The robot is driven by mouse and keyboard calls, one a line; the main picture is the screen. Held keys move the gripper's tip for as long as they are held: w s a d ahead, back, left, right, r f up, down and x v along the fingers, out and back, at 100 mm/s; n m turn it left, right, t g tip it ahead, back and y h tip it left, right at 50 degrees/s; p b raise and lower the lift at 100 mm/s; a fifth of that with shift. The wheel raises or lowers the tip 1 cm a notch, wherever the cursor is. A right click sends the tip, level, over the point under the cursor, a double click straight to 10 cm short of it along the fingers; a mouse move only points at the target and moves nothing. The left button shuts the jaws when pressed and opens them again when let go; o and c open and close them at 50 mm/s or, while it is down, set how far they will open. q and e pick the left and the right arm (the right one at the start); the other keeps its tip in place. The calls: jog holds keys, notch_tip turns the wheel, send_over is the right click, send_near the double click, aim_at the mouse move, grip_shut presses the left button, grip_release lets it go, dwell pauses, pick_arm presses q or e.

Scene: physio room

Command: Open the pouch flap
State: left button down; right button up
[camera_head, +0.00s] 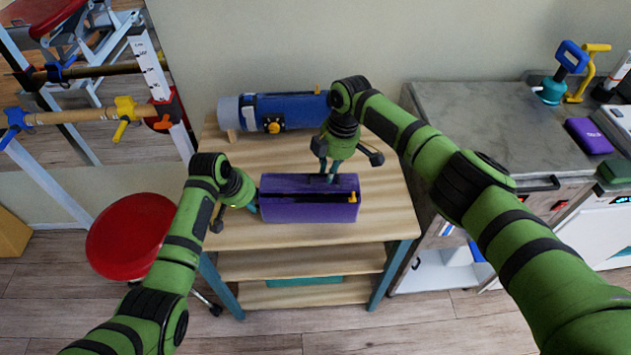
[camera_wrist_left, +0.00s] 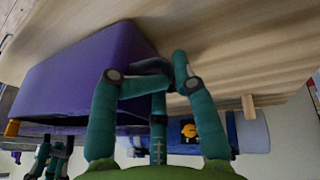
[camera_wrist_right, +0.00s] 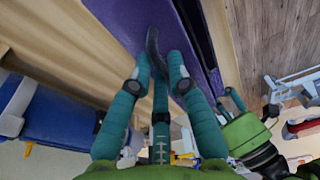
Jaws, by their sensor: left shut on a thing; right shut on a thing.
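The purple box-shaped pouch (camera_head: 300,208) lies on the wooden table, with a small yellow piece (camera_head: 353,197) at its right end. My left gripper (camera_head: 254,206) is at the pouch's left end. In the left wrist view its fingers are shut on a dark loop (camera_wrist_left: 150,66) at that end. My right gripper (camera_head: 330,177) reaches down to the pouch's top. In the right wrist view its fingers are shut on a dark curved tab (camera_wrist_right: 153,42), and a dark strip runs along the pouch beside it. I cannot tell whether the flap is raised.
A blue roll with a grey end (camera_head: 290,110) lies at the back of the table (camera_head: 385,215). A red stool (camera_head: 128,235) stands at the left, near my left arm. A grey counter (camera_head: 480,115) stands at the right. The table's front strip is clear.

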pick_arm(q)
jog(key=shift+a, duration=0.15)
pick_arm(e)
jog(key=shift+w+d+r, duration=0.15)
jog(key=shift+w+r, duration=0.1)
jog(key=shift+w, duration=0.2)
jog(key=shift+w+r, duration=0.35)
jog(key=shift+w, duration=0.35)
jog(key=shift+c, duration=0.2)
jog(key=o, duration=0.4)
jog(key=shift+r, duration=0.1)
jog(key=shift+r, duration=4.4)
